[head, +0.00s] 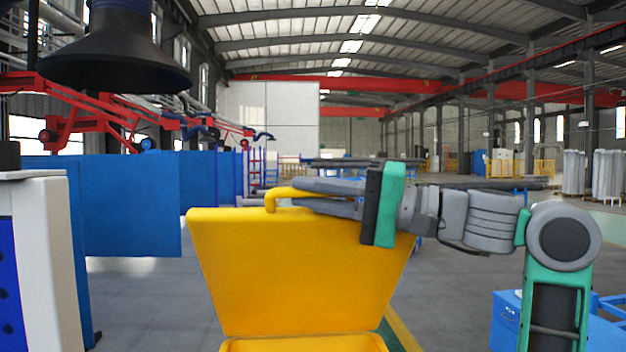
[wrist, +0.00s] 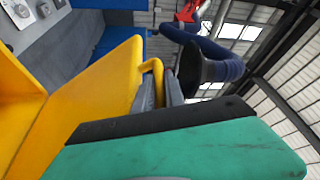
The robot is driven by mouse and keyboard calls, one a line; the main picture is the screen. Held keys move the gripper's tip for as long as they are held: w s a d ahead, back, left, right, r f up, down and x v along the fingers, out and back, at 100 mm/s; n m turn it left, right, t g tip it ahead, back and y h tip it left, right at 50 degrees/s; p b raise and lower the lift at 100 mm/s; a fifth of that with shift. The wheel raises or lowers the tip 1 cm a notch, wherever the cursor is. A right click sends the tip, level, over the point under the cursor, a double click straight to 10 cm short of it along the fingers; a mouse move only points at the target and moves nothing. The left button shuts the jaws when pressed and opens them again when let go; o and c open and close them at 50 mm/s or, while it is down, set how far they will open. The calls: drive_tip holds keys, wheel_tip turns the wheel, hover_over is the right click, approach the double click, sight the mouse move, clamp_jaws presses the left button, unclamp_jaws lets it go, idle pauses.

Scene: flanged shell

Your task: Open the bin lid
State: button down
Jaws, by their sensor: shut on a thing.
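The yellow bin lid (head: 290,275) stands raised, nearly upright, in the head view. Its lower edge meets the yellow bin (head: 300,344), of which only the rim shows at the bottom of the picture. A yellow handle (head: 272,198) curves from the lid's top edge. My gripper (head: 293,193) reaches in from the right, with its fingers shut on the handle. In the wrist view the lid (wrist: 90,105) lies to the left. The handle (wrist: 153,68) passes between my gripper's fingers (wrist: 160,88). The bin's inside is hidden in the head view.
Blue panels (head: 130,205) stand at the left behind a white and blue cabinet (head: 42,265). A black hood (head: 115,55) hangs at the upper left. A blue box (head: 505,322) sits at the lower right. Grey floor shows on both sides of the lid.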

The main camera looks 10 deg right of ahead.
idle(0.3)
drive_tip(key=c, duration=1.7)
unclamp_jaws()
